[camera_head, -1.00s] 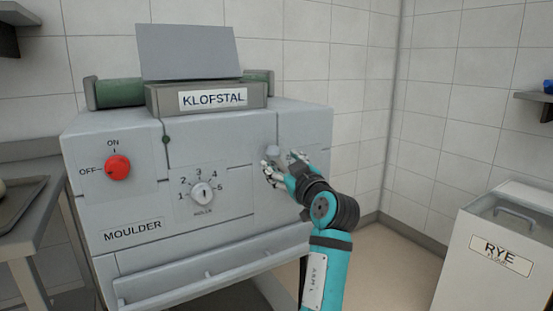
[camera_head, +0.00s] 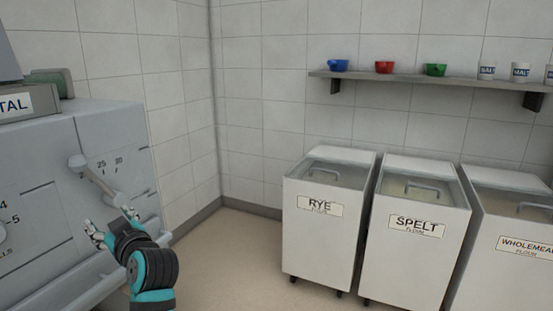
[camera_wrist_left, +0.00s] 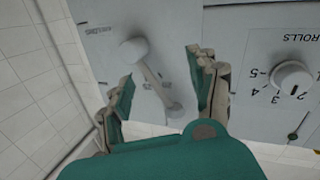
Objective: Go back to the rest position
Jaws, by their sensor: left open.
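My left gripper (camera_head: 113,224) is open in the head view, at the front of the grey moulder (camera_head: 35,170) on the left. It is just below a pale lever (camera_head: 98,178) on the machine's front, beside a scale reading 25 and 20. In the left wrist view, the open fingers (camera_wrist_left: 160,82) frame the same lever (camera_wrist_left: 150,72), and nothing is held between them. Whether a fingertip touches the lever is not clear. My right gripper is not in view.
The rye bin (camera_head: 325,225), spelt bin (camera_head: 412,240) and wholemeal bin (camera_head: 505,255) stand along the right wall. A shelf (camera_head: 440,82) above holds blue, red and green scoops and several white tubs. Open floor (camera_head: 235,250) lies between moulder and bins.

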